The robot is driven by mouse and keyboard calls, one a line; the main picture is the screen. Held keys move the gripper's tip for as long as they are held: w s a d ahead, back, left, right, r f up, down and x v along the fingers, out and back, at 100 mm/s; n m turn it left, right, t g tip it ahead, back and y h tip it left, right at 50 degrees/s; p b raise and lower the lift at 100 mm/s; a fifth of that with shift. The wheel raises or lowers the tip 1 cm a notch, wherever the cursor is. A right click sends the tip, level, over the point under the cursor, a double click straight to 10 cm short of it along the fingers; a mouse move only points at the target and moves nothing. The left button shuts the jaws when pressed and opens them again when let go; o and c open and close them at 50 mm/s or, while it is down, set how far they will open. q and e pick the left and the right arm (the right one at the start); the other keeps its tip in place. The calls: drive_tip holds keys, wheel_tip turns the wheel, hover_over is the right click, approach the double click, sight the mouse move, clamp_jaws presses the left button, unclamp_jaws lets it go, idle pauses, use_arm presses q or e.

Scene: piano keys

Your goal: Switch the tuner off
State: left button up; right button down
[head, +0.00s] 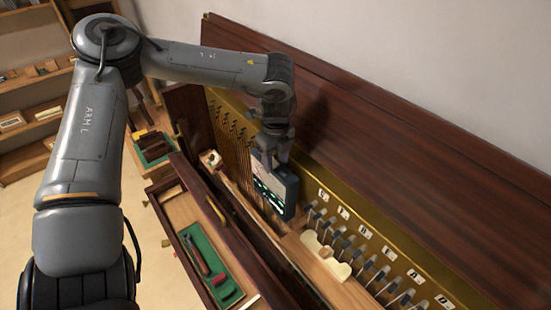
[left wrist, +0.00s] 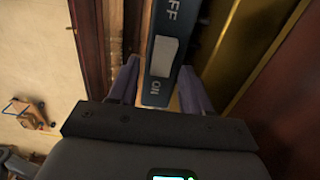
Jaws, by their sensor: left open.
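The tuner (head: 277,192) is a dark blue box with a lit screen, standing inside the open piano. In the left wrist view its narrow top side (left wrist: 156,88) shows a pale rocker switch (left wrist: 163,57), with OFF printed at the far end and ON at the near end. I cannot tell which way the rocker is tipped. My left gripper (head: 272,155) is at the tuner's top. In the left wrist view its two purple fingers (left wrist: 158,72) are apart, one on each side of the tuner's ON end; contact is unclear. My right gripper is not in view.
The piano's raised wooden panel (head: 380,120) stands close behind the tuner. Lettered keywork (head: 355,245) and a pale block (head: 326,257) lie to the right. A green-lined tool tray (head: 205,240) is in front. Shelves (head: 30,95) stand at far left.

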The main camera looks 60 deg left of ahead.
use_arm(q)
drive_tip(key=shift+c, duration=0.2)
clamp_jaws()
drive_tip(key=h, duration=0.1)
drive_tip(key=h+p, duration=0.1)
drive_tip(key=shift+a+r+h, duration=0.25)
drive_tip(key=shift+a+h, duration=0.05)
drive_tip(key=shift+a, duration=0.1)
drive_tip(key=shift+a+t+h, duration=0.15)
drive_tip(key=shift+t+h, duration=0.15)
drive_tip(key=shift+h, duration=0.5)
drive_tip(key=shift+o, duration=0.2)
unclamp_jaws()
